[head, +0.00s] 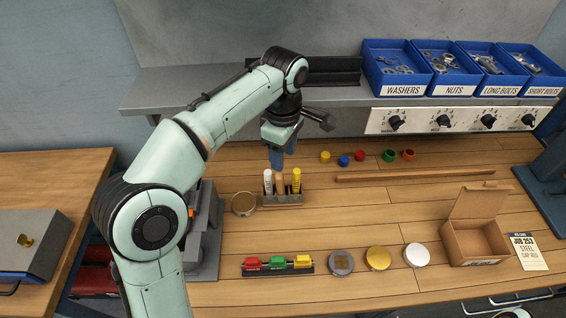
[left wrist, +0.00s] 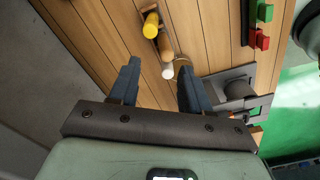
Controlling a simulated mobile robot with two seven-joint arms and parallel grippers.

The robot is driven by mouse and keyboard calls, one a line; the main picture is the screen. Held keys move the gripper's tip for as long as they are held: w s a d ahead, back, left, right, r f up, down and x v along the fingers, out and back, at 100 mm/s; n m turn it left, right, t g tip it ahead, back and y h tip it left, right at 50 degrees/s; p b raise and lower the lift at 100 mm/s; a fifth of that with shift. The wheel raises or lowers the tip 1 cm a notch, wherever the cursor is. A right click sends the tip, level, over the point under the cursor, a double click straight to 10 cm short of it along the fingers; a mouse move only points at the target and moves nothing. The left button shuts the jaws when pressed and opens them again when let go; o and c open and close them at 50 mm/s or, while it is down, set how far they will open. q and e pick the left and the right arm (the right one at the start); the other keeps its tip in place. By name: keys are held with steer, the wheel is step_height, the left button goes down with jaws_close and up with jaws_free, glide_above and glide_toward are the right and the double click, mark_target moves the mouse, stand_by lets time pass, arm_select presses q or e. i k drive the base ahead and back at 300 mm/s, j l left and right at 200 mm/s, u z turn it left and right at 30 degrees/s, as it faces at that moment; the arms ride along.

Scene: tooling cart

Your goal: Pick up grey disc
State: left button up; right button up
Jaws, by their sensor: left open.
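The grey disc (head: 341,262) lies flat on the wooden worktop in the head view, with a brownish patch on its top. It is left of the yellow disc (head: 378,257) and the white disc (head: 416,254). My left gripper (head: 277,160) points down above the holder of upright sticks, well behind the grey disc and apart from it. In the left wrist view its two fingers (left wrist: 157,70) are spread with nothing between them. I do not make out the grey disc in the left wrist view. My right gripper is not in view.
A holder (head: 287,197) with white, wooden and yellow sticks stands under my left gripper. A rack of coloured blocks (head: 278,266) lies left of the grey disc. An open cardboard box (head: 474,238) stands right.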

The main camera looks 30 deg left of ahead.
mark_target(341, 264)
steer(key=k, duration=1.5)
